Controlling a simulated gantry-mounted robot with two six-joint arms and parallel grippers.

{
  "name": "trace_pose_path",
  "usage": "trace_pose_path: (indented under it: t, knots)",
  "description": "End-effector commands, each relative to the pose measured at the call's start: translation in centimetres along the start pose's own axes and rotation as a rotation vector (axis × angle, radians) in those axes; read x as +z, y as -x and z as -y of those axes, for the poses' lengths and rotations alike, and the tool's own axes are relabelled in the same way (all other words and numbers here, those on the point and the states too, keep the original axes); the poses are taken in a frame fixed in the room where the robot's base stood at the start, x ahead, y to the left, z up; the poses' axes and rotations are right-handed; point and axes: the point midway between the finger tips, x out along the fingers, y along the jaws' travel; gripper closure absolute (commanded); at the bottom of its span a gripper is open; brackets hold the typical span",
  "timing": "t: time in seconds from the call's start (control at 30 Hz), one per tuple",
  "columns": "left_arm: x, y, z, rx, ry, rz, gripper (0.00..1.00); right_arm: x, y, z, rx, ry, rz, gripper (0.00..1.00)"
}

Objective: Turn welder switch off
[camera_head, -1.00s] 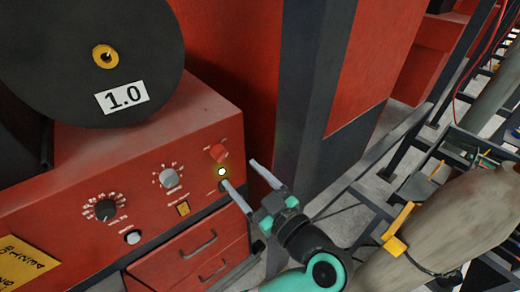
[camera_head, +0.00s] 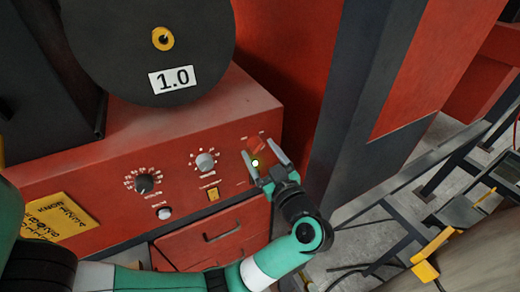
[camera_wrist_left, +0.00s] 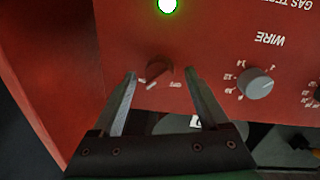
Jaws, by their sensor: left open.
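The red welder panel (camera_head: 110,165) fills the left of the head view. Its red rotary switch (camera_head: 257,146) sits at the panel's upper right, with a lit green lamp (camera_head: 255,163) just below it. My left gripper (camera_head: 259,150) is open at the panel, with one finger on each side of the switch. In the left wrist view the panel appears upside down, and the switch (camera_wrist_left: 158,71) lies between the two open fingertips. I cannot tell whether the fingers touch it. My right gripper is not in view.
A wire knob (camera_wrist_left: 255,84) is beside the switch. A dark dial (camera_head: 144,184), a yellow button (camera_head: 213,194) and drawers (camera_head: 215,236) are on the panel's face. A large black spool (camera_head: 165,75) stands above. A dark post (camera_head: 350,100) rises to the right.

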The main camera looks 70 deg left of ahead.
Motion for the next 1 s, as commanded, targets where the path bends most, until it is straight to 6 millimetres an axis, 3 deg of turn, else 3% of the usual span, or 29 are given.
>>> trace_pose_path:
  t: [0.33, 0.77, 1.0]
  knots:
    - [0.01, -0.71, 0.02, 0.0, 0.001, 0.0, 0.24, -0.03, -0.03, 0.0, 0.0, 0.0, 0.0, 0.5]
    - [0.01, -0.68, 0.04, -0.001, 0.001, 0.0, 1.0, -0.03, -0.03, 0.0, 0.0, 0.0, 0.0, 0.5]
    - [-0.01, -0.67, 0.04, -0.001, 0.012, 0.0, 1.0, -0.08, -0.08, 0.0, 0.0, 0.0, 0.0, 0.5]
